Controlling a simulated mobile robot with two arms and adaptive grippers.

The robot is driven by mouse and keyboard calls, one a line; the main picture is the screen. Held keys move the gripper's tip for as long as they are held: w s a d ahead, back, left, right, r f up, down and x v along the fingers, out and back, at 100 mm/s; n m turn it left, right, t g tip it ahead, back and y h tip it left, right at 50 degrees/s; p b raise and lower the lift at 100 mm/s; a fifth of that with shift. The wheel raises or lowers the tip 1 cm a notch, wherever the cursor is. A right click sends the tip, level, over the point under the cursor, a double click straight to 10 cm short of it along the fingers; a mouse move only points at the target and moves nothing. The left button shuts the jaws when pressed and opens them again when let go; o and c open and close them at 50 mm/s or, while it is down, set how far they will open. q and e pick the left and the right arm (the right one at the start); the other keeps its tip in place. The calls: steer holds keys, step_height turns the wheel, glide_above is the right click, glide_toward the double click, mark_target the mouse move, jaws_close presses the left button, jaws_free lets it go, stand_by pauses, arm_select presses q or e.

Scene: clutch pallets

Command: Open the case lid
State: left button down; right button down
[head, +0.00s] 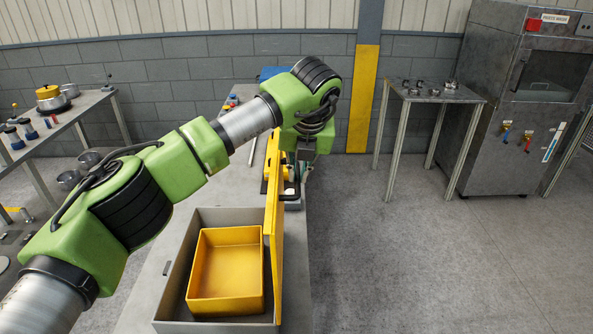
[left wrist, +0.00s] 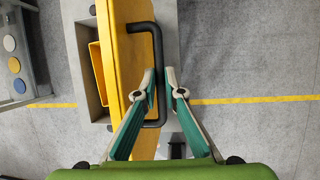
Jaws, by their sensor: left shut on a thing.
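The grey case (head: 180,270) stands open on the long bench, with a yellow inner tray (head: 226,262) in it. Its yellow lid (head: 275,245) stands about upright along the case's right side, seen nearly edge-on from the head. The lid also shows in the left wrist view (left wrist: 128,65), with a black handle (left wrist: 157,40) on its outer face. My left gripper (left wrist: 161,78) is shut on the bar of this handle. In the head view, my left arm reaches over the bench from the left, and its fingertips are partly hidden. My right gripper is in neither view.
A table with pots and jars (head: 60,125) stands at the left. A small metal table (head: 430,95) and a large grey machine (head: 525,100) stand at the right. A yellow-painted post (head: 362,100) is at the back wall. The floor right of the bench is clear.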

arm_select(q)
steer(key=shift+s+a+f, duration=0.15)
steer(key=shift+a+f, duration=0.05)
steer(key=shift+f, duration=0.25)
steer(key=c, duration=2.1)
jaws_free()
steer(key=shift+c, duration=0.2)
steer(key=shift+w+a+r, duration=0.15)
steer(key=shift+w, duration=0.05)
steer(key=v, duration=1.2)
